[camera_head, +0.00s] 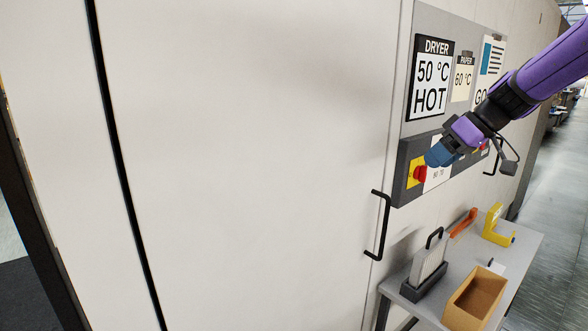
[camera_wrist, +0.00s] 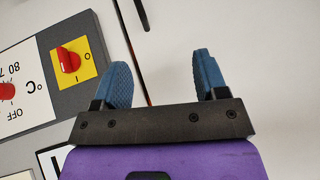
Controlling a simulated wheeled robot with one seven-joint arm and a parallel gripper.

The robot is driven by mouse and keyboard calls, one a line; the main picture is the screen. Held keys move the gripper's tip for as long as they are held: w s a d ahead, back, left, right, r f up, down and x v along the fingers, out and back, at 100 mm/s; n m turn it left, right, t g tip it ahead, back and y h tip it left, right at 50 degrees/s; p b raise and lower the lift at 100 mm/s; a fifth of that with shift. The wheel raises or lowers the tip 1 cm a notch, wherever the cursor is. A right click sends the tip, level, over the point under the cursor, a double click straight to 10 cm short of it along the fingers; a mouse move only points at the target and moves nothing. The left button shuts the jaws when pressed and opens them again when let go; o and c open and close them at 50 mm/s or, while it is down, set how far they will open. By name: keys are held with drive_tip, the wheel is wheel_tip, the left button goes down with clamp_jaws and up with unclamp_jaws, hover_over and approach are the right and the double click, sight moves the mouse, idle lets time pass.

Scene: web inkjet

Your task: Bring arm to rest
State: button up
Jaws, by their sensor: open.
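My gripper (camera_wrist: 161,82) has two blue fingers held apart with nothing between them in the wrist view. In the head view my gripper (camera_head: 433,158) is at the end of my purple arm, in front of the grey control panel (camera_head: 401,189) on the dryer cabinet. A red rotary switch on a yellow plate (camera_head: 411,182) shows just left of the gripper. In the wrist view the switch (camera_wrist: 66,60) lies left of the fingers, its knob apart from them. The gripper hides part of the panel.
A grey side table (camera_head: 525,247) below holds a cardboard box (camera_head: 481,287), a yellow tape dispenser (camera_head: 493,222), an orange-handled tool (camera_head: 463,223) and a grey block with a handle (camera_head: 427,266). A black door handle (camera_head: 385,225) sticks out of the cabinet. A corridor floor is at right.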

drive_tip(key=s+a+m+t+h, duration=0.1)
drive_tip(key=s+m+h, duration=0.5)
drive_tip(key=s, duration=2.3)
drive_tip(key=shift+s+m+t+h, duration=0.3)
drive_tip(key=shift+m+t, duration=0.1)
drive_tip(key=shift+m, duration=0.5)
